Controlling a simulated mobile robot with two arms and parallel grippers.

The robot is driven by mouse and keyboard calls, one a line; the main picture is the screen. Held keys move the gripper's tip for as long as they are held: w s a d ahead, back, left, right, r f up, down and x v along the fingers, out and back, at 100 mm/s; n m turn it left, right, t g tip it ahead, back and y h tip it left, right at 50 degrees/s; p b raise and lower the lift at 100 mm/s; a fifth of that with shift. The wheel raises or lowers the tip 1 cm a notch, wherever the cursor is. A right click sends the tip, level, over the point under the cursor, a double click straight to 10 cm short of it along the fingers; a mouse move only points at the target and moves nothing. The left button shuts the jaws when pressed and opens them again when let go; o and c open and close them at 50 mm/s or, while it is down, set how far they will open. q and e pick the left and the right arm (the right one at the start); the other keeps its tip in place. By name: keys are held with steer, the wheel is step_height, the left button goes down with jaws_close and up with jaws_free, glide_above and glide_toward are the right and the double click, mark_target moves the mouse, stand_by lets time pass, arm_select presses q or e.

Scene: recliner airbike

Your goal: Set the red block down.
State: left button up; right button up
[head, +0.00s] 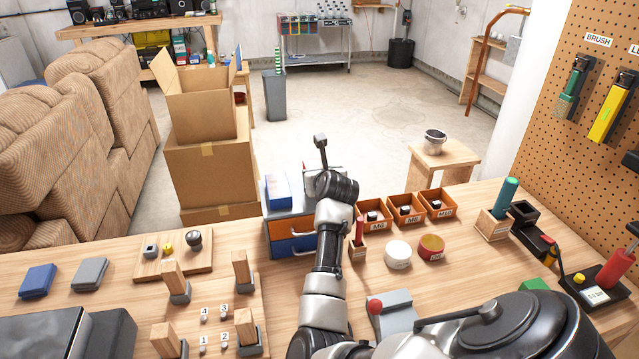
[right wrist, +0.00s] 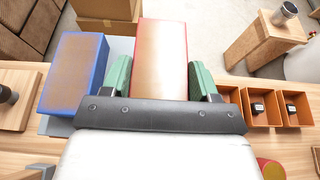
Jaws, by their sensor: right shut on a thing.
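In the right wrist view the red block (right wrist: 161,58), with a pale brownish face and red edges, sits between the green fingertips of my right gripper (right wrist: 160,80), which is shut on it. A blue block (right wrist: 75,72) stands just left of it, apart from the gripper. In the head view my right arm reaches over the small grey cabinet with a blue and an orange drawer (head: 291,245). The blue block (head: 278,191) rests on its top. The arm hides most of the red block there, and I cannot tell whether it touches the cabinet top. My left gripper is out of view.
Orange bins (head: 405,209) with small parts stand right of the cabinet. A white round tub (head: 397,254) and a red-and-yellow tin (head: 431,247) are in front of them. Cardboard boxes (head: 205,165) stand behind the bench at left. A wooden stool (head: 440,158) stands behind at right.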

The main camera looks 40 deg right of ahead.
steer(key=shift+d+f, duration=0.1)
steer(key=shift+f, duration=1.2)
steer(key=shift+f, duration=0.1)
steer(key=o, duration=1)
